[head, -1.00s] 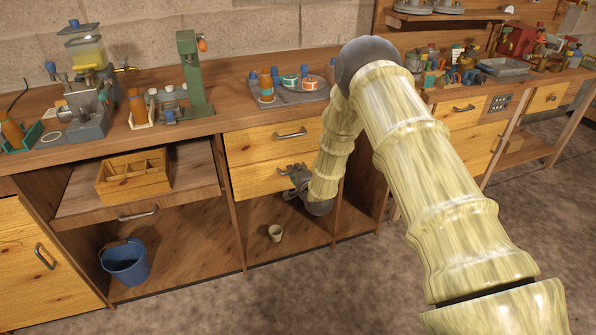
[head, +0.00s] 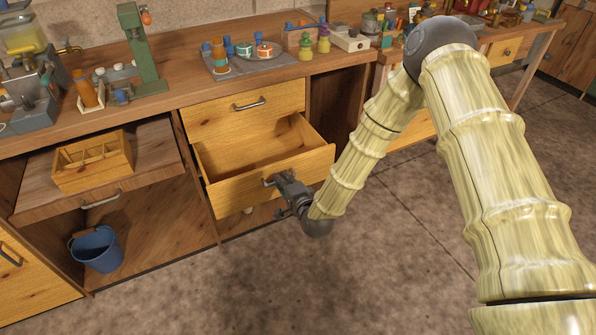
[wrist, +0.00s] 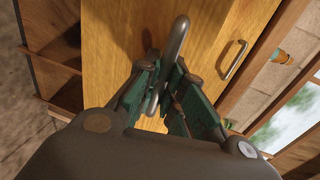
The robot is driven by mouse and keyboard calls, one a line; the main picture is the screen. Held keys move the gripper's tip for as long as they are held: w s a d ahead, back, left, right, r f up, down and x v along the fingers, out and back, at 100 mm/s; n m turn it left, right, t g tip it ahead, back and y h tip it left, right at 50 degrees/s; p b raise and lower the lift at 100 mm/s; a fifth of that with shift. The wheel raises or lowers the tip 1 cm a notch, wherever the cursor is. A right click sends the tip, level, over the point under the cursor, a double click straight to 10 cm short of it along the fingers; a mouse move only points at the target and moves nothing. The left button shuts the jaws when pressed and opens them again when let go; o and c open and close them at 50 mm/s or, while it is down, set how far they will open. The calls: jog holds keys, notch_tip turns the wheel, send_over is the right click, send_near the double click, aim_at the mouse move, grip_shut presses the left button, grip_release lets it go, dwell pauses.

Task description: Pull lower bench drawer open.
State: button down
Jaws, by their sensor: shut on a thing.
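The lower bench drawer (head: 304,172) is pulled out from the bench, and its empty-looking inside shows in the head view. Its grey bar handle (wrist: 176,42) is on the drawer front. My gripper (head: 275,182) is at the handle, and in the wrist view its green-padded fingers (wrist: 166,88) are closed around the bar. Part of the handle is hidden between the fingers. The upper drawer (head: 222,115) above it is shut, with its own handle (head: 249,104).
A pulled-out shelf (head: 150,167) with a wooden divided box (head: 93,172) is to the left. A blue bucket (head: 97,250) stands below it. The floor (head: 270,290) in front of the drawer is clear. A tray with bottles and tins (head: 250,65) sits on the bench top.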

jog(key=shift+s+d, duration=0.1)
jog(key=shift+s, duration=0.15)
jog(key=c, duration=1.5)
grip_release()
jog(key=v, duration=1.2)
jog(key=shift+d, duration=0.1)
